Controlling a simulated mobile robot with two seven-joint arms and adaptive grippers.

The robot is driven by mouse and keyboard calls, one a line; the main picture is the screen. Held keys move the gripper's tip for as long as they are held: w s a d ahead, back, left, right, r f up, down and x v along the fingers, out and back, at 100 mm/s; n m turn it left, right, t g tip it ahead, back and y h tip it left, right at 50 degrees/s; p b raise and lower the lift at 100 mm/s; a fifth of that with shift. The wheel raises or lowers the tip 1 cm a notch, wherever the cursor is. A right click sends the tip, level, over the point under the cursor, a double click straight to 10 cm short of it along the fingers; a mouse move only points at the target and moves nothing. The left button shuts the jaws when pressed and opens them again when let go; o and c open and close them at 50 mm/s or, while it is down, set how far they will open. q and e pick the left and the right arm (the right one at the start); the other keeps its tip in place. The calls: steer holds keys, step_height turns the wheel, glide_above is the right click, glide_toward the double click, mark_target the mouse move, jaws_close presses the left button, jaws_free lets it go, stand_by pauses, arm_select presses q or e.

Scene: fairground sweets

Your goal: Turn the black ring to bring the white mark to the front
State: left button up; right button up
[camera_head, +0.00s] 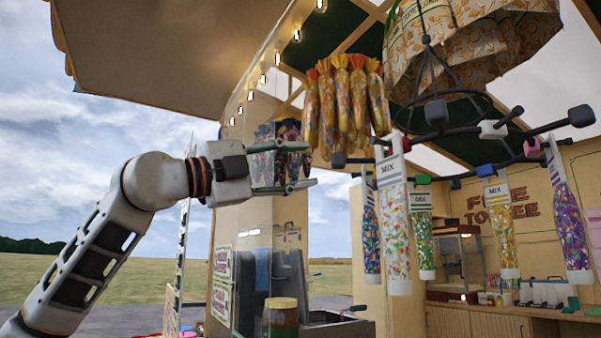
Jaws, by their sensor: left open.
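The black ring (455,132) hangs at the upper right, seen from below, with black knobs and hanging bags of sweets around it. The white mark (493,129) is a small white block on the ring, between two large black knobs (436,112) (581,115). Pink (532,147), blue (485,170) and green (422,179) marks also show on it. My left gripper (311,166) is open, its fingers pointing right, left of the ring's leftmost knob (338,160) with a small gap in the picture. My right gripper is not in view.
Orange-topped sweet bags (345,100) hang above and right of my left gripper. Dark patterned bags (290,150) show behind its fingers. A patterned shade (470,35) hangs above the ring. A jar (281,318) stands below; a wooden counter (500,322) is at the lower right.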

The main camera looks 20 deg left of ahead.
mark_target(333, 159)
arm_select(q)
steer(key=x, duration=0.3)
steer(key=p+x, duration=0.1)
steer(key=x, duration=0.3)
steer(key=shift+d+r, duration=0.25)
steer(key=shift+r, duration=0.05)
steer(key=shift+w+d+r+p, duration=0.15)
steer(key=shift+w+d+p, duration=0.25)
steer(key=shift+w+p, duration=0.2)
steer(key=shift+w+d, duration=0.15)
steer(key=shift+w, duration=0.25)
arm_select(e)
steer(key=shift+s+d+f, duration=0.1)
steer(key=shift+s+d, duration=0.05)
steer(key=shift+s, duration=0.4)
